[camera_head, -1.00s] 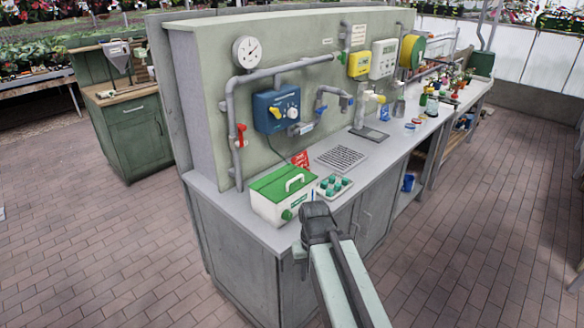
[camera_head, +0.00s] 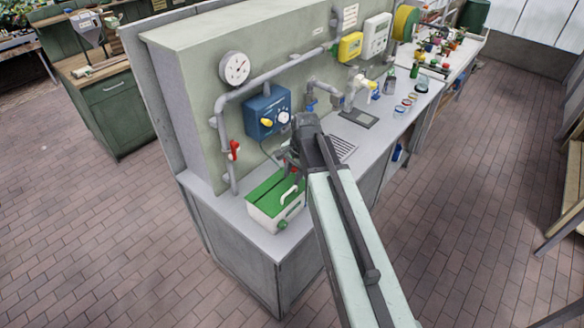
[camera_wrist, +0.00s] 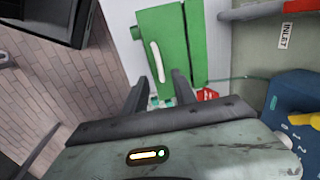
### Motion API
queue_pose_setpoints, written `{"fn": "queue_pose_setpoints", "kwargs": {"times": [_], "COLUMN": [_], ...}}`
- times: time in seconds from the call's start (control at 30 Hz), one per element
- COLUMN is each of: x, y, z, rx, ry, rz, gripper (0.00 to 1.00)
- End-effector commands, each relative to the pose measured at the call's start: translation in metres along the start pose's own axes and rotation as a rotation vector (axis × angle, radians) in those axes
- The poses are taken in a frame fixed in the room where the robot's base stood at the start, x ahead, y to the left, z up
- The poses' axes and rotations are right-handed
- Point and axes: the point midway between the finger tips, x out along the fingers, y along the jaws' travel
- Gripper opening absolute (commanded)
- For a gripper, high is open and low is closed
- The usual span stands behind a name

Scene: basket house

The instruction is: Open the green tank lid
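The tank is a white box (camera_head: 263,226) with a green lid (camera_head: 265,191) at the near left end of the counter. The lid lies shut on it, with a white bar handle (camera_head: 289,192) on top. In the wrist view the green lid (camera_wrist: 181,28) and its white handle (camera_wrist: 157,62) lie ahead of my gripper (camera_wrist: 158,84). Its two dark fingers are apart, with nothing between them. In the head view my gripper (camera_head: 292,157) is above and behind the tank's right side, and my arm hides part of the counter there.
A blue box with a yellow knob (camera_head: 267,112), a red-handled valve (camera_head: 233,150), grey pipes and a gauge (camera_head: 234,68) are on the wall behind the tank. A red packet (camera_wrist: 207,94) lies near the tank. The counter's front left corner is clear.

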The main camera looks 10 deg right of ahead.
Motion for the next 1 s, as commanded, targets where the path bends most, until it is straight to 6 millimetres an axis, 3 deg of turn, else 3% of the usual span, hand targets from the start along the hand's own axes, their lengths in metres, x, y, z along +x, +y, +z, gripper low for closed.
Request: {"fn": "queue_pose_setpoints", "kwargs": {"times": [0.27,0.63,0.97,1.0], "x": [0.016,0.076,0.078,0.078], "y": [0.006,0.01,0.009,0.009], "z": [-0.006,-0.011,-0.011,-0.011], "rx": [0.013,0.019,0.02,0.02], "ry": [0.002,0.004,0.004,0.004], "rz": [0.0,0.0,0.0,0.0], "gripper": [0.33,0.33,0.33,0.24]}}
